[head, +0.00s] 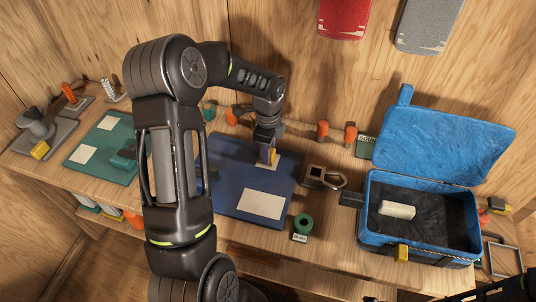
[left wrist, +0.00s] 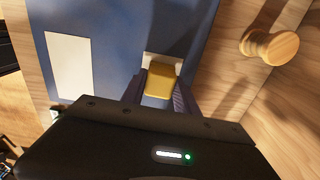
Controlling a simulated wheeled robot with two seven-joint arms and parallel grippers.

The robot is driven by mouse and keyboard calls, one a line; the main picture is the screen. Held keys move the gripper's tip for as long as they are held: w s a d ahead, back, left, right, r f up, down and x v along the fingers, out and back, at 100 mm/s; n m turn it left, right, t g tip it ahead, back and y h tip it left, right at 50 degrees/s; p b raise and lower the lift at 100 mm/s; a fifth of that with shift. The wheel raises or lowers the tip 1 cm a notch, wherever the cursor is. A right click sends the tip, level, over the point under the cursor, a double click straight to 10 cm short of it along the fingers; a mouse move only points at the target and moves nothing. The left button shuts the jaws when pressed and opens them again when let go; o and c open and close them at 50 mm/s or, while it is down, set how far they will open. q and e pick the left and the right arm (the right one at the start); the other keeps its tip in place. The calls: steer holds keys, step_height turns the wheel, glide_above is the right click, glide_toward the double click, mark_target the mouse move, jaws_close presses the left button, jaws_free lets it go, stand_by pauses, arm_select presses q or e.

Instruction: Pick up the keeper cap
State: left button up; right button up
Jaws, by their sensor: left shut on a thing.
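A small yellow block, which I take to be the keeper cap (head: 273,157), is at the far part of the dark blue mat (head: 225,160), by a pale square patch. In the left wrist view the yellow cap (left wrist: 160,82) sits between the two dark fingers of my left gripper (left wrist: 160,92), which is shut on it. In the head view my left gripper (head: 267,148) points down over the mat. I cannot tell whether the cap touches the patch.
A blue open case (head: 372,215) with a pale block (head: 397,209) inside stands at the right. A metal clasp-like piece (head: 325,178) and a green ring (head: 303,223) lie right of the mat. A green mat (head: 120,130) is at the left. A wooden knob (left wrist: 272,45) shows in the wrist view.

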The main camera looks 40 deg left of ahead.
arm_select(q)
jaws_close()
step_height(320, 180, up, 10)
steer(key=shift+b, duration=0.5)
steer(key=shift+d, duration=0.1)
